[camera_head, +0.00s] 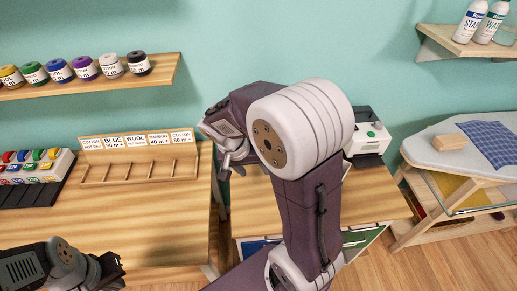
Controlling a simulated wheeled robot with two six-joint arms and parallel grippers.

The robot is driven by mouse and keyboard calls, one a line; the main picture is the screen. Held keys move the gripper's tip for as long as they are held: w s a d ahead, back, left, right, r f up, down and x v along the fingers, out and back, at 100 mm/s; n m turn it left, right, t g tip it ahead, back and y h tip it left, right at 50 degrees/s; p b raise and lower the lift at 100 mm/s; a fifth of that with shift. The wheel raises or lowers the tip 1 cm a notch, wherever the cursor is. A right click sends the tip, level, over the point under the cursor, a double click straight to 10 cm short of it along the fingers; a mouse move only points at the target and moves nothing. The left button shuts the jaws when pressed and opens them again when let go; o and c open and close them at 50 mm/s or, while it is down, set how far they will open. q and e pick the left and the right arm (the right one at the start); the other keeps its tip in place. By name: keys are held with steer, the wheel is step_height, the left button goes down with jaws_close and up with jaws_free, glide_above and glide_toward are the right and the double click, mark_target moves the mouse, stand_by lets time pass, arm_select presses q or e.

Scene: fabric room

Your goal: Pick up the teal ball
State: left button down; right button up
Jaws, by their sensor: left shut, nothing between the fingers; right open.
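I cannot make out a teal ball in the head view; my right arm hides much of the middle. My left gripper (115,269) is low at the left, over the front of the wooden table (150,228), shut and empty. My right gripper (226,158) is raised near the table's right end, beside the sorting box, with its fingers open and nothing visible between them. A wooden sorting box (140,181) with several empty-looking compartments and labels such as COTTON, BLUE, WOOL and BAMBOO stands at the table's back.
A rack of coloured spools (37,168) stands at the back left. A wall shelf (95,84) holds several labelled rolls. A white device (370,137) sits on a second table, right of my arm. An ironing board (435,152) carries a blue cloth (493,141) and wooden block (449,142).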

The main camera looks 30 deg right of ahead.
steer(key=w+d+f+m+h+b, duration=0.2)
steer(key=w+d+f+h+b, duration=0.1)
steer(key=b, duration=0.6)
steer(key=w+d+f+m+t+h+b, duration=0.1)
steer(key=w+d+f+m+h+b, duration=0.2)
steer(key=w+f+b, duration=0.2)
steer(key=w+d+f+m+t+h+b, duration=0.1)
steer(key=w+d+f+m+h+b, duration=0.2)
steer(key=w+b, duration=0.6)
steer(key=shift+w+d+f+b, duration=0.2)
steer(key=shift+d+f+b, duration=0.25)
steer(key=shift+b, duration=1.65)
arm_select(q)
step_height(320, 180, down, 29)
steer(key=shift+w+a, duration=0.15)
steer(key=shift+a, duration=0.05)
arm_select(e)
steer(key=shift+r, duration=0.1)
steer(key=b+x, duration=0.1)
steer(key=x, duration=0.8)
steer(key=shift+b, duration=0.35)
arm_select(q)
step_height(320, 180, down, 2)
arm_select(e)
steer(key=c, duration=1)
